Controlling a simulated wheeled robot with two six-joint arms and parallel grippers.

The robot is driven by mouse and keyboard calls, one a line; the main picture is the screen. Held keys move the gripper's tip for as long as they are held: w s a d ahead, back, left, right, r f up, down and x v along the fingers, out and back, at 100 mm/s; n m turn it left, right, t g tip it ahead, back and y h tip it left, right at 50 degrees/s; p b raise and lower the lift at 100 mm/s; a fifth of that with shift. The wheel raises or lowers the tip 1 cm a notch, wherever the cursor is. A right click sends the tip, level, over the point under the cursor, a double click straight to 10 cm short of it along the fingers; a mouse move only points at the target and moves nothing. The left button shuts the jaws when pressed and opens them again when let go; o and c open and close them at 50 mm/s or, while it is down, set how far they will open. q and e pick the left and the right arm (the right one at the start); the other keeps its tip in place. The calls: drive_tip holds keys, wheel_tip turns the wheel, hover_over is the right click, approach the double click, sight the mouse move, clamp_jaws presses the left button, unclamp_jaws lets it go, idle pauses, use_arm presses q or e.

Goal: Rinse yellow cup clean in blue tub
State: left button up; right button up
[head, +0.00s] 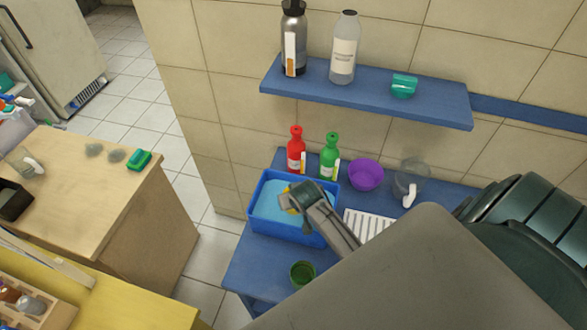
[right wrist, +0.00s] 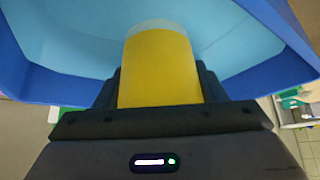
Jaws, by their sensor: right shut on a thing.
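The blue tub (head: 258,228) stands on the blue table against the wall and holds light blue water. My right gripper (head: 297,198) is over the tub, reaching in from the right. It is shut on the yellow cup (right wrist: 160,65), of which only a small yellow part (head: 288,202) shows in the head view. In the right wrist view the cup is between the fingers (right wrist: 160,90), and its far end meets the light blue inside of the tub (right wrist: 70,85). How deep the cup sits in the water is not clear. My left gripper is not in view.
Red (head: 296,152) and green (head: 329,158) bottles stand behind the tub. A purple bowl (head: 366,175), a clear pitcher (head: 411,181) and a white rack (head: 368,222) are to its right. A green cup (head: 302,273) is in front. A shelf (head: 365,97) hangs above.

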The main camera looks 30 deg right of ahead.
wheel_tip(320, 180, up, 9)
drive_tip(key=shift+r, duration=0.2)
idle(0.7)
idle(1.4)
